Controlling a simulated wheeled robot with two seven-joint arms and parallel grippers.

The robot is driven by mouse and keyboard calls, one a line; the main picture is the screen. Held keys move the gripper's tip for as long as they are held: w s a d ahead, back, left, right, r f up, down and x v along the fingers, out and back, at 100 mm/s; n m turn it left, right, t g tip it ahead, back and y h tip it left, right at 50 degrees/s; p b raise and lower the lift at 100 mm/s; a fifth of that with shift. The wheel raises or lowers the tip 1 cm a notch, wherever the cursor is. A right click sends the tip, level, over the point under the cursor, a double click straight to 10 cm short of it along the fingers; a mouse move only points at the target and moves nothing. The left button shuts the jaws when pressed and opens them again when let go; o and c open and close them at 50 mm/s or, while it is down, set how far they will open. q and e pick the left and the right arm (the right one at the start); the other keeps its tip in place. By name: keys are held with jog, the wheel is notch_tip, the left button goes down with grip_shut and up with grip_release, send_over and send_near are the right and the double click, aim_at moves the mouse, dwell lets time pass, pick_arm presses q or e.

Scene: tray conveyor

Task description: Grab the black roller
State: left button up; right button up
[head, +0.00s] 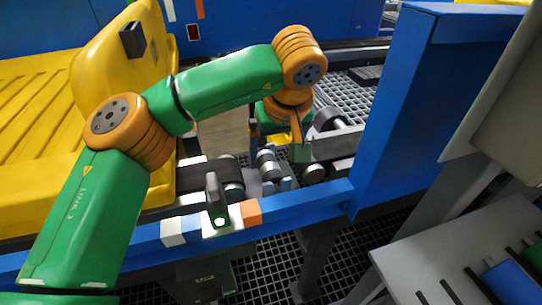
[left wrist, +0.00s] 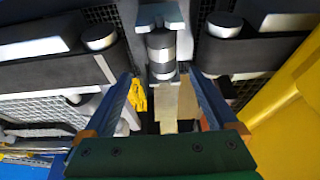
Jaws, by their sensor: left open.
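A short dark roller with grey metal bands (head: 267,164) sits in the gap between two conveyor belt sections, below my left gripper in the head view. In the left wrist view the roller (left wrist: 161,52) stands just beyond the fingertips, roughly between them, under a grey bracket. My left gripper (head: 278,142) is open and empty. In the left wrist view its two blue fingers (left wrist: 158,88) point toward the roller, and I see no contact. The fingers are partly hidden in the head view. My right gripper is not in view.
A blue rail (head: 300,203) runs along the conveyor's near side, with a small sensor post (head: 216,200) on it. A blue pillar (head: 405,110) stands to the right. A yellow machine (head: 40,120) is at left. A grey board (head: 440,268) holds a blue roller (head: 508,284).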

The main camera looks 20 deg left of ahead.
aim_at(270, 163)
pick_arm(q)
jog(key=shift+w+a+f, duration=0.15)
jog(key=shift+w+f, duration=0.05)
jog(key=shift+f, duration=0.15)
jog(key=shift+s+a+f+b, duration=0.15)
jog(key=shift+f+b, duration=0.15)
jog(key=shift+f, duration=0.35)
jog(key=b+x, duration=0.1)
jog(key=x, duration=0.3)
jog(key=shift+f, duration=0.4)
jog(key=shift+r, duration=0.1)
jog(key=shift+c, duration=1.1)
grip_shut()
